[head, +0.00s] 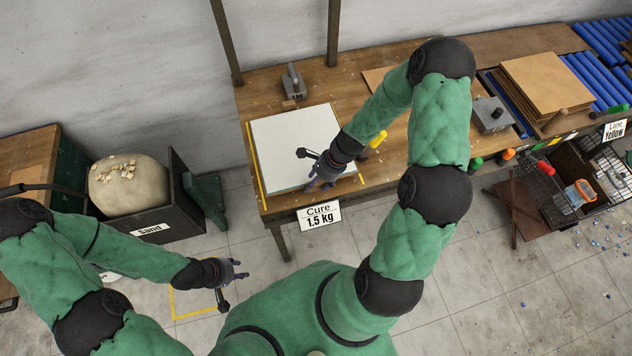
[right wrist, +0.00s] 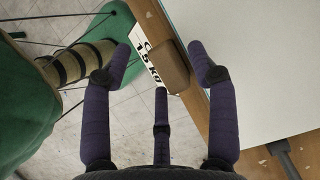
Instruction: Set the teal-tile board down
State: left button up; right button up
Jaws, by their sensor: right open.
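A pale, white-topped board (head: 296,140) lies flat on the wooden bench, inside a yellow tape outline. A thin greenish edge shows along its front; no teal tiles can be seen on its upper face. My right gripper (head: 318,180) is over the board's front edge. In the right wrist view my right gripper (right wrist: 165,62) has its fingers spread apart, with a small brown block between them beside the board's edge (right wrist: 250,60). I cannot tell whether the block belongs to the board. My left gripper (head: 238,268) hangs over the floor, away from the bench; its finger state is too small to tell.
A "Cure 1.5 kg" sign (head: 319,216) hangs at the bench's front edge. A sand bin (head: 180,205) is to the left. Brown boards (head: 545,80) and a metal block (head: 489,115) lie to the right.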

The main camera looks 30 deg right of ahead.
jog(key=p+v, duration=0.3)
jog(key=v, duration=0.9)
jog(key=s+a+f+n, duration=0.5)
jog(key=a+f+n, duration=0.2)
jog(key=a+n, duration=0.2)
jog(key=s+a+f+n+g, duration=0.1)
jog(key=s+a+f+n, duration=0.4)
jog(key=a+f+n, duration=0.3)
jog(key=shift+a+n+h, duration=0.3)
jog(key=shift+a+n, duration=0.4)
jog(key=shift+a, duration=0.45)
notch_tip(320, 180, down, 11)
jog(key=b, duration=1.1)
jog(key=shift+w, duration=0.1)
